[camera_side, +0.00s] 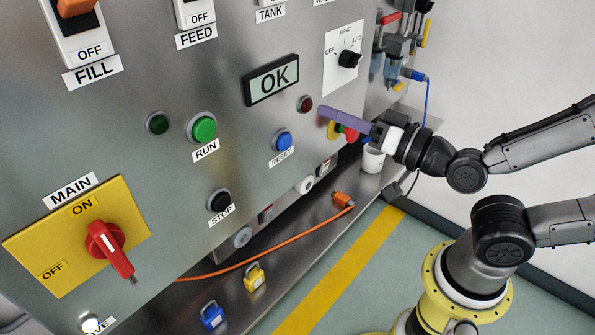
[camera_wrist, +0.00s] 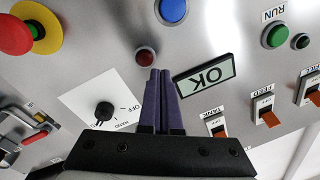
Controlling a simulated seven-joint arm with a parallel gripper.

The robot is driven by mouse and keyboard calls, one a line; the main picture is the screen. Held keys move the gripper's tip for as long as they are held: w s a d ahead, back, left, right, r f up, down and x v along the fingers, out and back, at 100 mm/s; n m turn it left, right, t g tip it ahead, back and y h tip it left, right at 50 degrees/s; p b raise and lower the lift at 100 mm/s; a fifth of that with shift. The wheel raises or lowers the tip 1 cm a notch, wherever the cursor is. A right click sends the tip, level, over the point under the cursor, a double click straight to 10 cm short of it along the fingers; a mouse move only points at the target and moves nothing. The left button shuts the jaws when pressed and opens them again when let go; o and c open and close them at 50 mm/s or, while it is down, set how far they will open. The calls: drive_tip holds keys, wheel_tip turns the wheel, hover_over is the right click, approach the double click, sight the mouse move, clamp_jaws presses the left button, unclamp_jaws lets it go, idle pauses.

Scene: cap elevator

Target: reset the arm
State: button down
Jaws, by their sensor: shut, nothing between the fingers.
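My gripper (camera_side: 321,110) has two purple fingers, which are shut together with nothing between them. In the side view they reach in from the right, in front of the grey panel. In the wrist view the shut fingertips (camera_wrist: 160,72) appear just beside the dark red lamp (camera_wrist: 145,56) and left of the OK display (camera_wrist: 204,80). The blue RESET button (camera_side: 282,141) is left of and below the fingertips in the side view. It shows at the top edge of the wrist view (camera_wrist: 172,10). I cannot tell whether the fingers touch the panel.
A red emergency-stop button (camera_wrist: 14,35) on yellow is close by, partly behind my gripper in the side view. The green RUN button (camera_side: 203,128), black STOP button (camera_side: 218,200) and red MAIN handle (camera_side: 112,250) are farther left. An orange cable (camera_side: 265,261) crosses the ledge. A white cup (camera_side: 373,159) stands below my gripper.

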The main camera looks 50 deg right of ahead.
drive_tip(key=s+d+f+n+g+h, duration=0.1)
drive_tip(key=s+d+f+n+g, duration=0.1)
drive_tip(key=s+g, duration=0.4)
drive_tip(key=s+d+f+n+g+h, duration=0.1)
drive_tip(key=s+d+f+n+g, duration=0.1)
drive_tip(key=s+g, duration=0.4)
drive_tip(key=shift+s+d+n+g, duration=0.3)
drive_tip(key=shift+s+d+n, duration=0.1)
drive_tip(key=shift+s+d, duration=0.5)
drive_tip(key=shift+f, duration=0.1)
